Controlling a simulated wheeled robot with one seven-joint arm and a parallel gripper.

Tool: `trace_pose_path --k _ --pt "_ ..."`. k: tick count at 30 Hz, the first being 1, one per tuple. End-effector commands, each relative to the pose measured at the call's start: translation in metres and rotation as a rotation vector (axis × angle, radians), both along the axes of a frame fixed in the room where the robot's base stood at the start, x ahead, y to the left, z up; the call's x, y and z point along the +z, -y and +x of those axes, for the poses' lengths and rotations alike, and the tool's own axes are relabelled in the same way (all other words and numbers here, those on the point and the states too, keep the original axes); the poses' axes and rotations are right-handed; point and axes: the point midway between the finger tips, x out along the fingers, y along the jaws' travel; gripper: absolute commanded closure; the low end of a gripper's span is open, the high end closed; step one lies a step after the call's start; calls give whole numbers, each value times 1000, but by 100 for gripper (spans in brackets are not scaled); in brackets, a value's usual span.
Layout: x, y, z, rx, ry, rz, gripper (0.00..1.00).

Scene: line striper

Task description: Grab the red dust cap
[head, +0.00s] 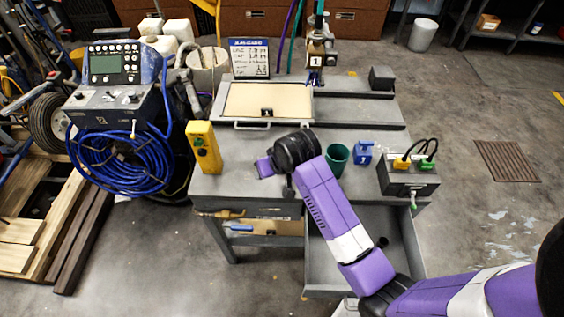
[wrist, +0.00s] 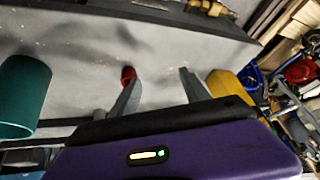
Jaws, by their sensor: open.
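The red dust cap (wrist: 128,74) is a small red round piece on the grey bench top in the wrist view. It shows just beyond the tip of the left finger, which partly hides it. My gripper (wrist: 157,75) is open and its two grey fingers are apart with nothing between them. The cap is nearer the left finger than the right. In the head view my purple and black arm reaches over the bench, and the cap cannot be made out there.
A green cup (head: 337,158) and a blue block (head: 362,152) stand right of my wrist. A yellow box (head: 204,147) stands to the left. A grey box with connectors (head: 408,178) sits at the right edge. An open drawer (head: 330,262) juts out below the grey bench (head: 245,183).

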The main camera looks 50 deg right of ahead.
Motion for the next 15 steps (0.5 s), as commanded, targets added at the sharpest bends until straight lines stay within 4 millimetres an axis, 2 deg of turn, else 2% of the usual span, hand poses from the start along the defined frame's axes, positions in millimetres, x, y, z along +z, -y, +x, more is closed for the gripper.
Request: trace_pose_path --k 1,3,7,11,15 --pt "15 17 1 -17 -49 1 46" --pt "23 31 -4 -33 -120 11 46" --pt "33 48 -13 -58 -210 22 46" --pt "33 54 -16 -67 -247 27 46" --pt "18 56 -14 -68 -251 30 46"
